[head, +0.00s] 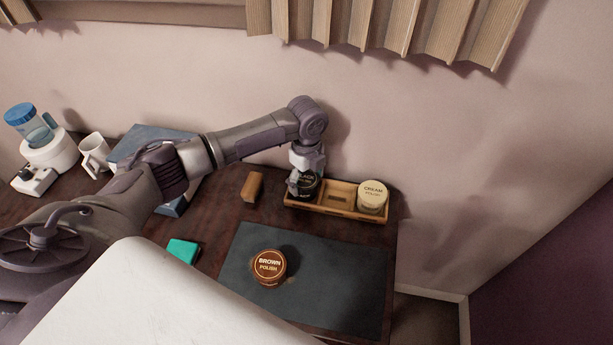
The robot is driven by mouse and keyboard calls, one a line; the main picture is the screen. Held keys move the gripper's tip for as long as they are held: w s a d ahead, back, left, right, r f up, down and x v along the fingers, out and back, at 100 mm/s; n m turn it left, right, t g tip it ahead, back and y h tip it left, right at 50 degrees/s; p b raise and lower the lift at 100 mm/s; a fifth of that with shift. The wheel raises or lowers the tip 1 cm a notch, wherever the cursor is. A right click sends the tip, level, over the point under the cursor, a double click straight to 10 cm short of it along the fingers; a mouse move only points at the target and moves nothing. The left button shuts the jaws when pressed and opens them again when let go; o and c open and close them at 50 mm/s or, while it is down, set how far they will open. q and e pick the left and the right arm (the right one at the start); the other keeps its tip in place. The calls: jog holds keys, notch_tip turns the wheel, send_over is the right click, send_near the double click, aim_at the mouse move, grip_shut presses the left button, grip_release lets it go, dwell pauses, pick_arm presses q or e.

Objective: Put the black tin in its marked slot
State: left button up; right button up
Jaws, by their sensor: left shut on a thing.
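The black tin (310,188) is at the left end of the wooden slotted tray (345,212) at the back of the table. My left gripper (303,181) is shut on it from above and hides part of it. I cannot tell whether the tin rests fully on the tray floor. The middle slot (338,198) of the tray is empty and has a dark mark. A cream polish tin (372,196) stands in the right slot. A brown polish tin (269,267) sits on the dark mat. My right gripper is not in view.
The dark mat (345,280) covers the table's front right. A wooden block (252,187) stands left of the tray, and a teal item (183,250) lies left of the mat.

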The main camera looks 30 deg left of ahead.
aim_at(307, 179)
pick_arm(q)
jog(key=shift+f, duration=0.2)
jog(key=o, duration=1.2)
jog(key=shift+r, duration=0.1)
notch_tip(307, 179, up, 12)
jog(key=shift+r+b, duration=0.15)
jog(key=shift+b, duration=0.15)
